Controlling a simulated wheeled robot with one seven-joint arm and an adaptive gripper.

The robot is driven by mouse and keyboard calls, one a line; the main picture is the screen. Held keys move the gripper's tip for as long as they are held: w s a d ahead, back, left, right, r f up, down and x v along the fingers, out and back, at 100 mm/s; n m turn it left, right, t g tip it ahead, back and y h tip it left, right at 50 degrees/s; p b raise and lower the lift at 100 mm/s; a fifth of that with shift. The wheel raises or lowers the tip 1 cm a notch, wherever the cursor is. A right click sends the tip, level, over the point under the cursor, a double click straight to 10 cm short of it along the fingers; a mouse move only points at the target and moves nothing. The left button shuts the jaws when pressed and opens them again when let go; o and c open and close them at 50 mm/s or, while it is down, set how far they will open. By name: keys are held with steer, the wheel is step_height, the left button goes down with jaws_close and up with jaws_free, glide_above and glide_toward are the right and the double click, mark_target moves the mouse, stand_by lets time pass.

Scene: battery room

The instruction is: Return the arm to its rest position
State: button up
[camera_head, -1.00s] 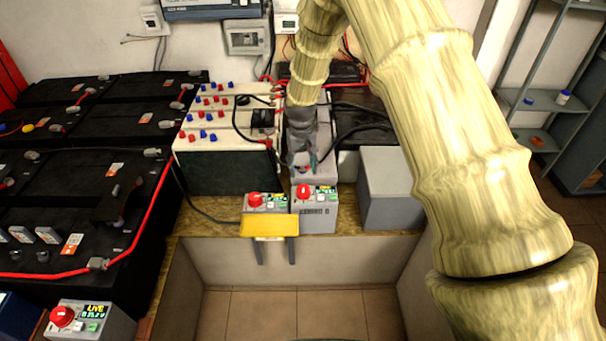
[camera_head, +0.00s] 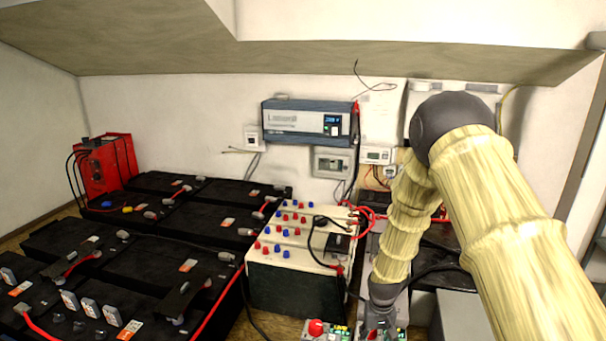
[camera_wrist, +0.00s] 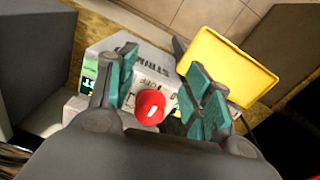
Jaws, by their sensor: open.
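My gripper (camera_head: 380,328) is low at the bottom edge of the head view, at the end of my downward-reaching arm. In the wrist view my gripper (camera_wrist: 163,100) has its two teal-padded fingers apart. A red knob (camera_wrist: 150,107) on a grey switch box (camera_wrist: 155,66) shows between the fingers; whether they touch it I cannot tell. No object is clamped between the pads.
A yellow plate (camera_wrist: 230,65) is beside the right finger in the wrist view. A white-topped battery (camera_head: 300,240) and cables are close by. Black batteries (camera_head: 150,260) fill the left. A charger (camera_head: 305,122) hangs on the wall.

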steer(key=s+f, duration=0.6)
steer(key=s, duration=0.5)
steer(key=s+f, duration=0.6)
steer(key=s, duration=2.4)
steer(key=shift+f+n, duration=0.15)
steer(key=shift+n, duration=0.15)
